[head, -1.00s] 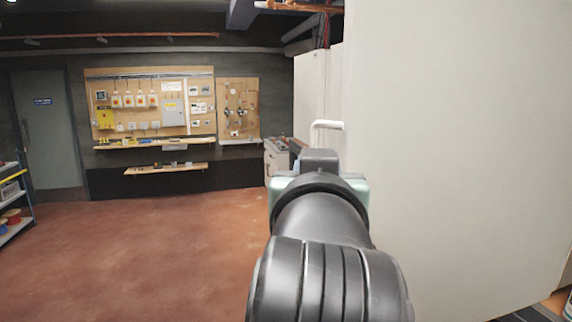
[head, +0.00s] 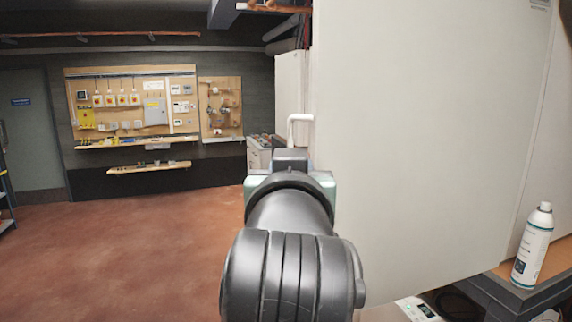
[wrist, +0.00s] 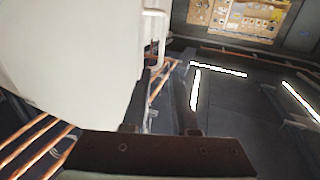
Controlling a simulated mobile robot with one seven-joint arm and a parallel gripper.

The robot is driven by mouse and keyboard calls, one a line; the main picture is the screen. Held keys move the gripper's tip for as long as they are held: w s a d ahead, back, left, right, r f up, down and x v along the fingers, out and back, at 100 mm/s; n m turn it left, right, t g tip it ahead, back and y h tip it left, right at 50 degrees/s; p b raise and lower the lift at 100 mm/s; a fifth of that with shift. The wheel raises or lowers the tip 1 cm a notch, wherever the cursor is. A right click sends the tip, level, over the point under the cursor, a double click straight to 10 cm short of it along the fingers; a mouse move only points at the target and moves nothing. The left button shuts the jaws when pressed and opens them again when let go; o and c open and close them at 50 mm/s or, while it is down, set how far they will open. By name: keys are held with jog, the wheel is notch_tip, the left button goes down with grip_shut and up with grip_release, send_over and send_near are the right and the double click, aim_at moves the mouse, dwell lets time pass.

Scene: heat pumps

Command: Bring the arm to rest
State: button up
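My arm reaches forward and up from the bottom middle of the head view. My gripper (head: 290,160) is at its far end, mostly hidden behind my own wrist. In the wrist view two short dark finger stubs of my gripper (wrist: 161,130) stand apart above a dark bar, with no object seen between them. The gripper looks open and empty. A large white cabinet (head: 420,130) stands close on the right of the arm. It also fills the left of the wrist view (wrist: 70,60).
A white pipe handle (head: 300,128) shows just beyond my gripper. A spray can (head: 532,245) stands on a bench (head: 530,290) at the right. Boards with electrical parts (head: 135,105) hang on the far wall. The reddish floor (head: 140,245) at left is clear.

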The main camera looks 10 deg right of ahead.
jog(key=s+a+r+n+t+y+b, duration=0.1)
jog(key=s+a+t+b, duration=0.3)
jog(key=s, duration=0.4)
jog(key=s+a+r+n+t+y+b, duration=0.1)
jog(key=s+a+r+t+y+b, duration=0.1)
jog(key=s, duration=0.6)
jog(key=a+t+y+b, duration=0.1)
jog(key=a+t+b, duration=0.1)
jog(key=a+t, duration=0.1)
jog(key=shift+a+r+n+t+b, duration=0.3)
jog(key=shift+t, duration=0.1)
jog(key=shift+a, duration=0.1)
